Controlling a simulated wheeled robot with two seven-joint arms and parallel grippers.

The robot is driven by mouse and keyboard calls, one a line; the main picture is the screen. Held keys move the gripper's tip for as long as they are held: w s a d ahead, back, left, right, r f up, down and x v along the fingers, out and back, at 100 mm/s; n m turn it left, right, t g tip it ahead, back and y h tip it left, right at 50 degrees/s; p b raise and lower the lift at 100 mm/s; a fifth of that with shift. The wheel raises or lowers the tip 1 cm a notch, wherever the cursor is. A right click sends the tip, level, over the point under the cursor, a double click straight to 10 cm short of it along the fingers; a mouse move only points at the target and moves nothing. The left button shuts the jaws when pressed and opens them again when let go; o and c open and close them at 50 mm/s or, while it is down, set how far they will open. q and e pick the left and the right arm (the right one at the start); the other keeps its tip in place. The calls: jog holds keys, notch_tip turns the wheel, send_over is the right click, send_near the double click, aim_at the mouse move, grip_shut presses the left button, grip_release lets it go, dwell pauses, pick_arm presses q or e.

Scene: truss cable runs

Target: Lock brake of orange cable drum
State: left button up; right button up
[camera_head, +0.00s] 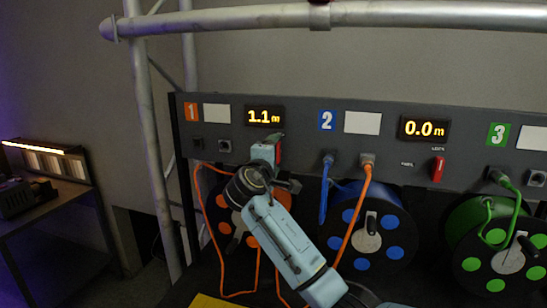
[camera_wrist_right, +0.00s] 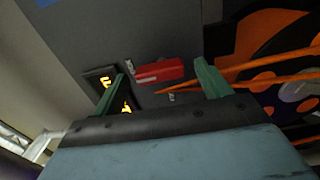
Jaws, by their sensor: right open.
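The orange cable drum (camera_head: 223,214) stands under panel number 1, largely hidden behind my right arm. Its red brake lever (camera_head: 279,152) shows just beside my right gripper (camera_head: 272,146), at the panel under the 1.1 m display. In the right wrist view the red lever (camera_wrist_right: 160,71) lies between the two green fingers of my open right gripper (camera_wrist_right: 161,70), with visible gaps to both. I cannot tell the lever's setting; its labels are too small and partly hidden. My left gripper is not in view.
A blue drum (camera_head: 378,228) and a green drum (camera_head: 500,262) stand to the right. A second red lever (camera_head: 438,169) sits under the 0.0 m display. An orange cable (camera_head: 352,220) hangs from a socket under number 2. A truss bar (camera_head: 420,14) crosses above.

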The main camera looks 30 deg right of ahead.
jog(key=b+v, duration=0.2)
jog(key=v, duration=1.1)
jog(key=shift+s, duration=0.2)
jog(key=shift+a, duration=0.1)
